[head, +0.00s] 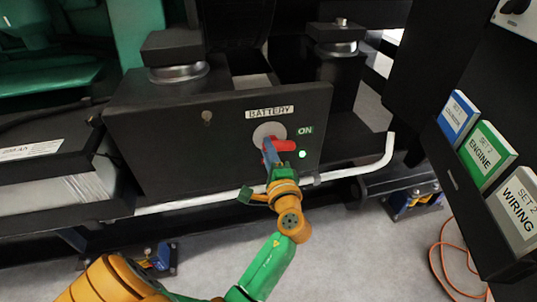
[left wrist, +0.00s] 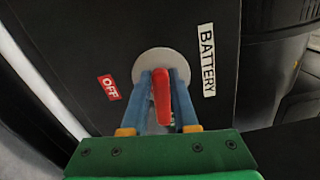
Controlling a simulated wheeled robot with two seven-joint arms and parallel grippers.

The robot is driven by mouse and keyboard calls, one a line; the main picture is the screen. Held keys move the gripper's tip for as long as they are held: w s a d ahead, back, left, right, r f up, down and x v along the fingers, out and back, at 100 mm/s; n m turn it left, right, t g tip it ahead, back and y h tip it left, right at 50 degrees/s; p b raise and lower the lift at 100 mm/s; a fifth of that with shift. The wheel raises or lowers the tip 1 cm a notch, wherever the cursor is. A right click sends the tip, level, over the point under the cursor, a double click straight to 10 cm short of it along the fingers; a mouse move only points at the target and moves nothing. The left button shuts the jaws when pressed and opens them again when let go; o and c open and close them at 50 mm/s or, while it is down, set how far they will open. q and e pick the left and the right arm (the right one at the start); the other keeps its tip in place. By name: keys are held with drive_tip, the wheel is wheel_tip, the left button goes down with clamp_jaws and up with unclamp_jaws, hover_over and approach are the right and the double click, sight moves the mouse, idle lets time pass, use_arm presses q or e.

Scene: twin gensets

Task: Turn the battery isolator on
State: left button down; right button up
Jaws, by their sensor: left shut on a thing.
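The battery isolator has a red handle (head: 284,146) on a grey round plate (head: 265,130), set in a black panel below a BATTERY label (head: 270,112). In the head view the handle points right, toward the ON label (head: 305,131). A small green lamp (head: 303,154) glows below that label. My left gripper (head: 270,152) is shut on the handle, its blue fingers at the plate. In the left wrist view the red handle (left wrist: 161,95) lies between the two fingers (left wrist: 162,78), with the OFF label (left wrist: 109,88) to the left. My right gripper is not in view.
A pale pipe (head: 345,172) runs below the panel and bends up at right. Binders (head: 487,151) stand in a dark holder at far right. A battery (head: 45,170) sits at left. An orange cable (head: 455,265) lies on the grey floor.

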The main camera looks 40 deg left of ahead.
use_arm(q)
drive_tip(key=shift+f+n+b, duration=0.1)
drive_tip(key=shift+n+b, duration=0.45)
drive_tip(key=shift+n, duration=0.45)
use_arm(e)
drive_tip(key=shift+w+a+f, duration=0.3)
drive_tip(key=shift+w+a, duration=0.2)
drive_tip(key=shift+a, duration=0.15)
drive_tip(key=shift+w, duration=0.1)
use_arm(q)
drive_tip(key=c, duration=0.7)
unclamp_jaws()
drive_tip(key=shift+f, duration=0.1)
